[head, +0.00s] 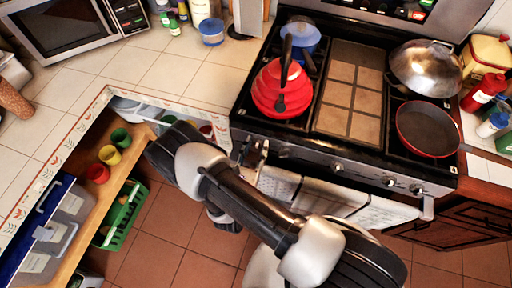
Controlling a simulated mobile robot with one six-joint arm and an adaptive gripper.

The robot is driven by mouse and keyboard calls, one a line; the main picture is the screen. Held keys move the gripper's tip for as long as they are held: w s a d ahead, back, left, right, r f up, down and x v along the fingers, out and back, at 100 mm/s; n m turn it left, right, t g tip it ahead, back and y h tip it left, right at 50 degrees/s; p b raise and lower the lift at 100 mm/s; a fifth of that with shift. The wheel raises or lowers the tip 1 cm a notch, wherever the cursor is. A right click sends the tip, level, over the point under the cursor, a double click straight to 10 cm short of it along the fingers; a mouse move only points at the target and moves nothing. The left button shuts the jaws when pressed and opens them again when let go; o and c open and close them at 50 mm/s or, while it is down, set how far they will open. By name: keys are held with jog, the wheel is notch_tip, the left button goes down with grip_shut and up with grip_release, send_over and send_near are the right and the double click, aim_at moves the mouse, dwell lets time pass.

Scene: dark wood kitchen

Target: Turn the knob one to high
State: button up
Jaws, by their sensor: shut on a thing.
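The black stove has a front panel (312,159) with a row of knobs. One knob (338,167) shows near the middle, and two more, a knob (389,181) and a knob (417,190), are at the right. My gripper (256,152) is at the left end of the panel, where the leftmost knob sits. It is shut on that knob, which is mostly hidden by the fingers. The knob's turn angle cannot be read.
A red kettle (279,91) stands on the left burners, with a blue pot (303,37) behind it. A red pan (427,132) and a domed steel lid (425,68) are at the right.

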jog(key=n, duration=0.2)
jog(key=n+b, duration=0.1)
jog(key=n, duration=0.1)
jog(key=shift+w+a+f, duration=0.1)
jog(key=shift+a, duration=0.2)
jog(key=shift+w+a+f+n+b, duration=0.15)
jog(key=shift+n+b, duration=0.1)
jog(key=shift+n, duration=0.85)
jog(key=shift+s+a+n+b, duration=0.1)
jog(key=shift+n+b, duration=0.1)
jog(key=shift+n, duration=0.9)
jog(key=o, duration=1)
jog(key=v, duration=1.2)
jog(key=shift+w, duration=0.1)
